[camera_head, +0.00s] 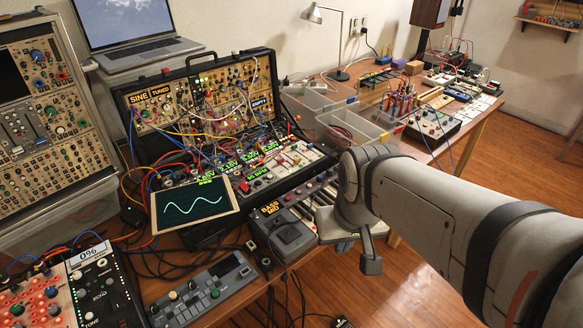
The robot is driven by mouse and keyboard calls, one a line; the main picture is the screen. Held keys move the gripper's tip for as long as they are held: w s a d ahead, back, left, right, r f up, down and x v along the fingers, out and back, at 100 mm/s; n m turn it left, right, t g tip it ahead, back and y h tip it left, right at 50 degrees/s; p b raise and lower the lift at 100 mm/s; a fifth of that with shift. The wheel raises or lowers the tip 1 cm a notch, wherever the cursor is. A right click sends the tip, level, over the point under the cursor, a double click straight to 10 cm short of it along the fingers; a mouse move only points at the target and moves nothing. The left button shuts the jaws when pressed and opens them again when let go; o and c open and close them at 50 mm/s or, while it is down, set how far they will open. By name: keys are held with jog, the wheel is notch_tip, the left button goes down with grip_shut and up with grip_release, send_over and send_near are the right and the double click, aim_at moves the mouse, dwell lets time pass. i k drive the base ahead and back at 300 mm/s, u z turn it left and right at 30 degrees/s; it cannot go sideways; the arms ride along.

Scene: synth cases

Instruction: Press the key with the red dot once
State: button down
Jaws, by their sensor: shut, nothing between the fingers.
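A small keyboard (309,207) with white and black keys lies near the table's front edge, beside the box labelled BASS MID (288,233). My arm comes in from the right and hides the keyboard's right part. I cannot make out a key with a red dot; it may be hidden or too small to see. My gripper (371,265) points down at the keyboard's right end, shut and empty. I cannot tell whether it touches anything.
An open synth case (205,100) with many patch cables stands behind the keyboard. A small screen (193,205) with a wave stands left of it. A grey controller (205,290) lies at the front. Clear bins (345,130) and more gear stand further back. Wooden floor is free at right.

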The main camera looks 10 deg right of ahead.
aim_at(311, 226)
jog(key=u, duration=1.75)
jog(key=k, duration=1.15)
jog(key=z, duration=1.7)
jog(key=i, duration=1)
jog(key=z, duration=0.05)
